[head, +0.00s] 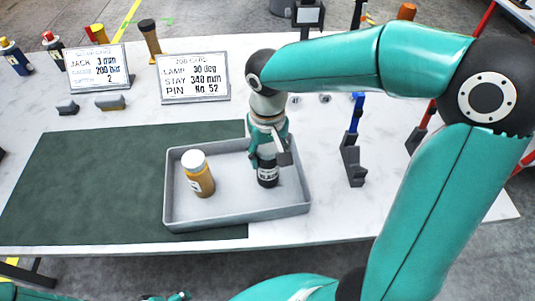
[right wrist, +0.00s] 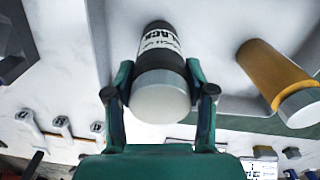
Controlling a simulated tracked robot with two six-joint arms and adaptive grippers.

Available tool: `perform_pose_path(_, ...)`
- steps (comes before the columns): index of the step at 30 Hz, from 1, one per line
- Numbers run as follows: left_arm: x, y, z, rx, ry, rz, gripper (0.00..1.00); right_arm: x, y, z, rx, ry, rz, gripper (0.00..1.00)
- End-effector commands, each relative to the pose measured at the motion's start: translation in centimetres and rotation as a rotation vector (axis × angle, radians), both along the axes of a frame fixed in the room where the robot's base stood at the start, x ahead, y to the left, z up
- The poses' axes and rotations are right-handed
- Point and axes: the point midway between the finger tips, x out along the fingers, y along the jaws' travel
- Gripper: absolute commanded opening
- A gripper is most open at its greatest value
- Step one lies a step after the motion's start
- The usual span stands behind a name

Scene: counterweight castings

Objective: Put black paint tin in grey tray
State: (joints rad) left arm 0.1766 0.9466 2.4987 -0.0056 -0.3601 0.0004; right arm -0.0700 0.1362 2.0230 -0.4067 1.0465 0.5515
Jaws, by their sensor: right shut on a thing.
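The black paint tin (head: 267,174) is upright inside the grey tray (head: 240,217), towards its right side. In the right wrist view the tin (right wrist: 158,50) shows a white label reading BLACK and a pale grey lid. My right gripper (head: 269,155) is shut on it from above, one finger on each side. I cannot tell whether the tin's base touches the tray floor. A small teal part at the bottom edge of the head view seems to be my left gripper (head: 170,297); its jaws cannot be made out.
A yellow-brown tin with a white lid (head: 198,174) stands in the tray's left half. The tray partly overlaps a dark green mat (head: 90,185). Two printed signs (head: 193,77) stand behind. A blue-handled tool (head: 354,140) is right of the tray. More tins line the back left.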

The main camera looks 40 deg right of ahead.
Motion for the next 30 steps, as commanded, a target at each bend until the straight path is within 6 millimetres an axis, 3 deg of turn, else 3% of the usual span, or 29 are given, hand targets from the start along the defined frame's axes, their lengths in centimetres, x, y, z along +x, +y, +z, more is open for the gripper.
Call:
perform_pose_path(12, 0.00, 0.00, -0.32, 0.000, 0.000, 0.000, 0.78, 0.01, -0.02, -0.79, 0.000, -0.002, -0.001, 0.00)
perform_pose_path(13, 0.00, 0.00, -0.19, 0.000, 0.000, 0.000, 0.78, -0.01, -0.02, -0.68, 0.001, -0.001, -0.001, 0.59)
perform_pose_path(17, 0.00, 0.01, -0.16, 0.000, 0.000, 0.000, 0.78, -0.01, -0.01, -0.65, 0.001, -0.001, -0.001, 0.80)
perform_pose_path(30, 0.00, 0.00, 0.04, 0.000, 0.000, 0.000, 0.78, 0.05, 0.01, 0.02, 0.000, -0.002, -0.001, 0.80)
